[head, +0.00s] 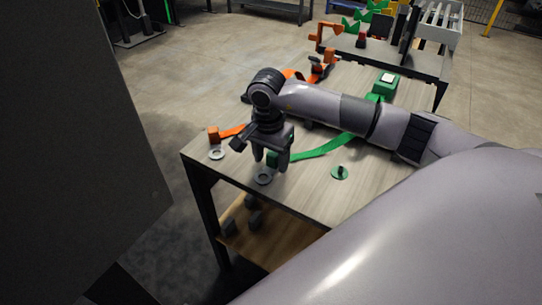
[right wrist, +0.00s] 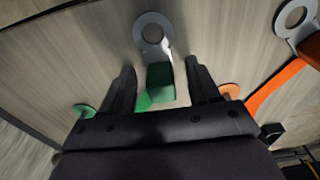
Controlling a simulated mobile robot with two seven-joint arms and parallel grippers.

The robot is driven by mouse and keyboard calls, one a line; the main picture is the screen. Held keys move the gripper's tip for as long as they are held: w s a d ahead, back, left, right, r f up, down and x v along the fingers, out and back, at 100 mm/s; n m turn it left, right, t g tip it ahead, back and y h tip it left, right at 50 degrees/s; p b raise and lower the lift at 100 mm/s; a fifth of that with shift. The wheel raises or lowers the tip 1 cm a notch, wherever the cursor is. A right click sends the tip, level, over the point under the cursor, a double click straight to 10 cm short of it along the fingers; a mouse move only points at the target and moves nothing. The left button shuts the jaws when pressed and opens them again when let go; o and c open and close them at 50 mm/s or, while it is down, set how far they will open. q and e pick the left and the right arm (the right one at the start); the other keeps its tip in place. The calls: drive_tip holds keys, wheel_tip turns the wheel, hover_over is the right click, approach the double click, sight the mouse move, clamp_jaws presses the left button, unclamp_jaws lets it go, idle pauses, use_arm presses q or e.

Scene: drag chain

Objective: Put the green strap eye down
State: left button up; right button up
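The green strap eye is a grey metal ring (head: 263,178) with a green block (right wrist: 161,78) at its end. It appears to lie flat on the table near the front edge. The green strap (head: 325,148) runs from it back to the right, passing under my arm. My right gripper (head: 270,161) points down over the green block. In the right wrist view its fingers (right wrist: 160,68) stand apart on either side of the block, with a visible gap on both sides. The ring sticks out beyond the fingertips. My left gripper is not in view.
An orange strap eye (head: 216,154) with an orange block (head: 213,135) lies left of my gripper. A green disc with a dark peg (head: 340,173) is to the right. The table's front edge (head: 255,187) is close by.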

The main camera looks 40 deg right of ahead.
sight(269, 170)
drive_tip(key=shift+r, duration=0.1)
drive_tip(key=shift+r, duration=0.3)
wheel_tip(269, 170, up, 12)
drive_tip(key=shift+s+a+f, duration=0.15)
drive_tip(key=shift+a+f, duration=0.1)
drive_tip(key=shift+a, duration=0.15)
